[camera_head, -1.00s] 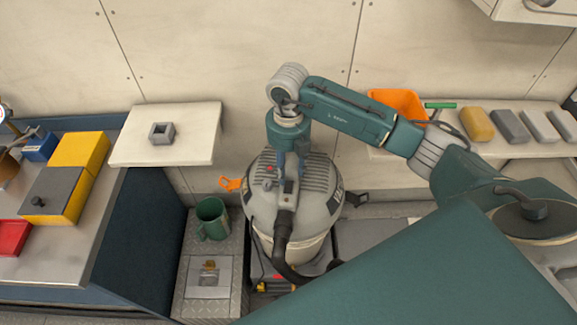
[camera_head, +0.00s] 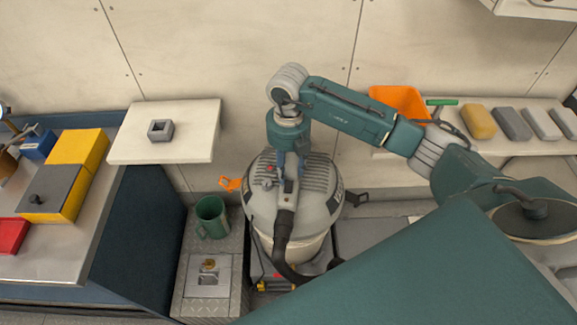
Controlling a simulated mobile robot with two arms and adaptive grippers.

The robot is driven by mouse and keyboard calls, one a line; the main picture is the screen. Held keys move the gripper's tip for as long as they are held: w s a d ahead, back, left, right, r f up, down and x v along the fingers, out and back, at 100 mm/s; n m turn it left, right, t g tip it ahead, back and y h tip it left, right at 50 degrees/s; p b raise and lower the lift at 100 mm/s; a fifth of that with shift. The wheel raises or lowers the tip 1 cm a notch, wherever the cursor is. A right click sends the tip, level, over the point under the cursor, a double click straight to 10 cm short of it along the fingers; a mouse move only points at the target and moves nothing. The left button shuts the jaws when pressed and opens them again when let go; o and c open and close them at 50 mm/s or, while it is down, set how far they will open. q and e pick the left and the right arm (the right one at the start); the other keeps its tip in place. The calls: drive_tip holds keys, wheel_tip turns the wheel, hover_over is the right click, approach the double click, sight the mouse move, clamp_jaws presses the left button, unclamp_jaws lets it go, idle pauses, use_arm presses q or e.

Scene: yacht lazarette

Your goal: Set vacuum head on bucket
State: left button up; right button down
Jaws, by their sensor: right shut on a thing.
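The grey vacuum head (camera_head: 318,180) sits on top of the pale bucket (camera_head: 302,245) in the middle of the head view. A black hose runs down its front. I cannot tell whether the head's rim is fully seated on the bucket. My left gripper is not in view.
A green mug (camera_head: 211,217) stands left of the bucket on a metal step. A pale shelf (camera_head: 188,118) with a grey block is at the upper left. An orange bin (camera_head: 399,101) and several sponge-like blocks lie on the right shelf. A workbench with yellow boxes is at the left.

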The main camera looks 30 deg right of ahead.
drive_tip(key=shift+w+f+b, duration=0.15)
drive_tip(key=shift+f+b, duration=0.2)
drive_tip(key=shift+b, duration=0.05)
idle(0.5)
drive_tip(key=c, duration=1)
unclamp_jaws()
drive_tip(key=shift+s+f, duration=0.2)
drive_tip(key=shift+s, duration=0.1)
wheel_tip(320, 180, up, 12)
drive_tip(key=shift+w+r, duration=0.1)
drive_tip(key=shift+r, duration=0.1)
